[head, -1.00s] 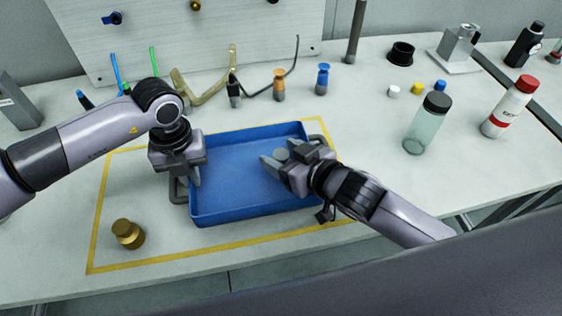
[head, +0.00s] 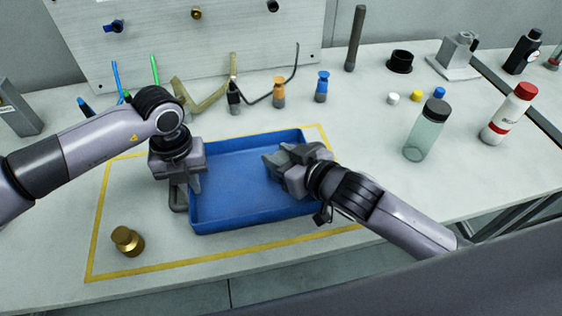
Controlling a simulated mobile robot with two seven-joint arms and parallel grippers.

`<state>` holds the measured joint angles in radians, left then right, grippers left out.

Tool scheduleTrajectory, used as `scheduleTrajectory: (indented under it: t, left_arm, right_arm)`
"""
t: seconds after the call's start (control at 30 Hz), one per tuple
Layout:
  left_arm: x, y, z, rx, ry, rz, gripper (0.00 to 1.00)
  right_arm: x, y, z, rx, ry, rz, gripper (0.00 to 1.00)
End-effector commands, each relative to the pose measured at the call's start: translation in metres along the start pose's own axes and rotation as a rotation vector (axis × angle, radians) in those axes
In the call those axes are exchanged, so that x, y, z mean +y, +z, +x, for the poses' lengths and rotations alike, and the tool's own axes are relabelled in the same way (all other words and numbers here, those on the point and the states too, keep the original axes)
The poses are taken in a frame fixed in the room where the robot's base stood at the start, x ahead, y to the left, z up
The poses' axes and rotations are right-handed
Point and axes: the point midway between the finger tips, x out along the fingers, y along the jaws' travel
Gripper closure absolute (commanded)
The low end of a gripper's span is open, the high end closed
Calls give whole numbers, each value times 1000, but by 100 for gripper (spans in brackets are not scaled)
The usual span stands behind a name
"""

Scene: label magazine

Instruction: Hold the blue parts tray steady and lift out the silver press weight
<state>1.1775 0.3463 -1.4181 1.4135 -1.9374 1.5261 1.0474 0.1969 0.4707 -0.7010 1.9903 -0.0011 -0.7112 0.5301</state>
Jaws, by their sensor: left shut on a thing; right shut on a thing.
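The blue parts tray (head: 235,219) lies on the table inside a yellow tape outline. My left gripper (head: 190,185) is shut on the tray at its left side, by the grey handle (head: 179,198). My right gripper (head: 275,168) is over the right part of the tray, its fingers pointing left and closed on the silver press weight. The weight itself is almost wholly hidden by the fingers, and I cannot tell whether it is clear of the tray floor. The visible tray floor is bare.
A clear bottle with a dark lid (head: 425,133) and a white bottle with a red cap (head: 508,115) stand at the right.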

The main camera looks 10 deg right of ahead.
Motion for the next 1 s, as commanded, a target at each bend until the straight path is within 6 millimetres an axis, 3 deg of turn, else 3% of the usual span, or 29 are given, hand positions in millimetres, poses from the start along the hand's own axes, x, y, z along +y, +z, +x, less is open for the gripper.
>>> scheduleTrajectory:
  t: [0.2, 0.4, 0.8, 0.83, 0.9, 1.0]
  left_arm:
    - [0, 0, -1, -1, -1, 0, 100]
    - [0, 0, -1, -1, -1, 0, 100]
    - [0, 0, -1, -1, -1, 0, 100]
    - [0, 0, -1, -1, -1, 0, 82]
    - [0, 0, -1, 0, -1, 0, 62]
    - [0, 0, 0, 0, -1, 0, 62]
  right_arm:
    - [0, -45, -18, 11, -2, -2, 100]
    - [0, -73, -30, 7, -1, -1, 100]
    - [0, -81, -34, 4, -1, -1, 100]
    - [0, -81, -34, 4, -1, -1, 100]
    - [0, -81, -34, 4, -1, -1, 100]
    - [0, -81, -34, 4, -1, -1, 100]
